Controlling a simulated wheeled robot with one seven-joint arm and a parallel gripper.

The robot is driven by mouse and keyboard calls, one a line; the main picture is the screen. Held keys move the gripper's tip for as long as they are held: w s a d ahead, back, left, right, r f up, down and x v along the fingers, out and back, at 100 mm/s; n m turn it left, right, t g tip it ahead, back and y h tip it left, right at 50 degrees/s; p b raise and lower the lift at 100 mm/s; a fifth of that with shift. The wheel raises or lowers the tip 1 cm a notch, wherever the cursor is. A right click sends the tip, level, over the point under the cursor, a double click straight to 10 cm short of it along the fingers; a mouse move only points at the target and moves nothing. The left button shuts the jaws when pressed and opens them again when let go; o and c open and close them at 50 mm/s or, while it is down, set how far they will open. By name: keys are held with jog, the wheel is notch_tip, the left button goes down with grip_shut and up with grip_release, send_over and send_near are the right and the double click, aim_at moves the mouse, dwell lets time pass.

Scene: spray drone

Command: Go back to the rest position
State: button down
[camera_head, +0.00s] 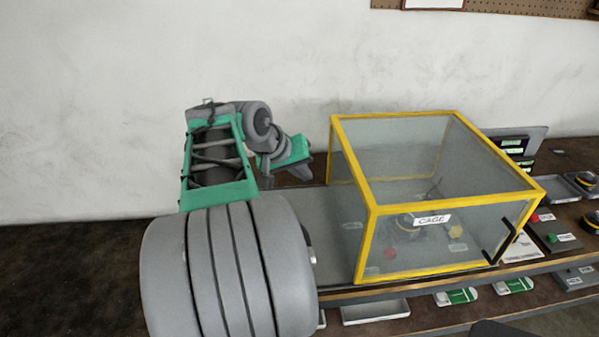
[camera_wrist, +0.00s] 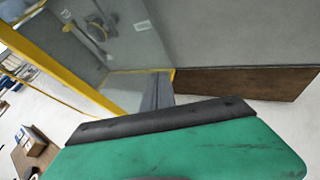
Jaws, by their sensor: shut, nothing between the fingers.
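My gripper (camera_head: 302,171) is at the end of my folded green and grey arm, just left of the yellow-framed clear cage (camera_head: 365,232) in the head view. It is shut, with nothing seen in it, and apart from the cage as far as I can tell. In the wrist view its green housing fills the bottom, and its grey fingers (camera_wrist: 158,92) stick out beyond the dark edge. The cage also shows at the upper left of the wrist view (camera_wrist: 65,76). My large grey arm joint hides part of the bench.
The cage bears a CAGE label and a black handle, and holds a device with red and yellow parts. Button boxes (camera_head: 551,236) stand to its right. Green and white cards (camera_head: 456,297) lie on the lower shelf. A bare pale wall (camera_head: 100,100) is behind.

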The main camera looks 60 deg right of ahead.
jog(key=w+a+f+t+y, duration=0.2)
jog(key=w+a+f+y, duration=0.25)
jog(key=a+f, duration=0.55)
jog(key=w+a+n+t, duration=0.1)
jog(key=w+a+n, duration=0.2)
jog(key=a, duration=0.8)
jog(key=w+a+n+t+y, duration=0.1)
jog(key=w+a+n, duration=0.2)
jog(key=a, duration=0.8)
jog(key=w+a+n+t+y, duration=0.1)
jog(key=w+a+n, duration=0.2)
jog(key=a+n, duration=0.4)
jog(key=a, duration=0.4)
jog(key=shift+w+a+r+t, duration=0.3)
jog(key=shift+a+r+t, duration=0.05)
jog(key=shift+r+t, duration=0.05)
jog(key=shift+y, duration=0.25)
